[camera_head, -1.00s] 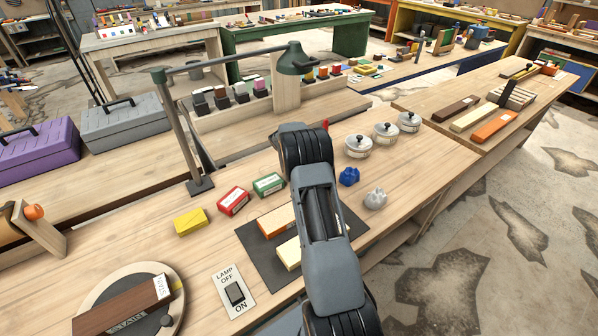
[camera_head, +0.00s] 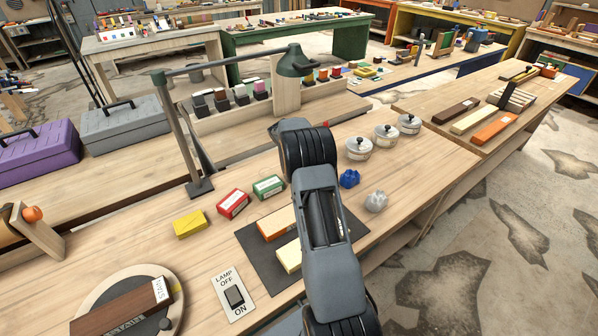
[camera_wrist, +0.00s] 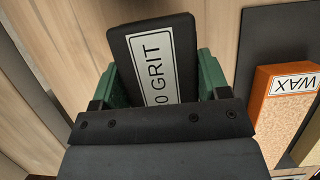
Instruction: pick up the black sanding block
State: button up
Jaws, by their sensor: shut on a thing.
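The black sanding block (camera_wrist: 152,62) is in the wrist view, with a white label whose visible part reads "0 GRIT". My gripper (camera_wrist: 160,82) has its green jaws on either side of the block and is shut on it. The label faces the wrist camera. The wrist view does not clearly show whether the block touches the bench or is clear of it. In the head view my own arm hides the gripper and the block.
A dark mat (camera_head: 256,248) carrying an orange-topped wax block (camera_wrist: 285,100) and a pale block (camera_head: 289,256) lies beside my arm. Red (camera_head: 233,203), green (camera_head: 268,187) and yellow (camera_head: 189,223) boxes stand left. Lidded tins (camera_head: 359,148) and a blue lump (camera_head: 349,178) stand right.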

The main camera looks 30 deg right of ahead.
jog(key=s+a+r+b, duration=0.1)
jog(key=s+a+r, duration=0.5)
jog(key=s+r, duration=0.4)
jog(key=s, duration=0.2)
jog(key=shift+s, duration=0.35)
jog(key=o, duration=0.4)
jog(key=shift+c, duration=1.2)
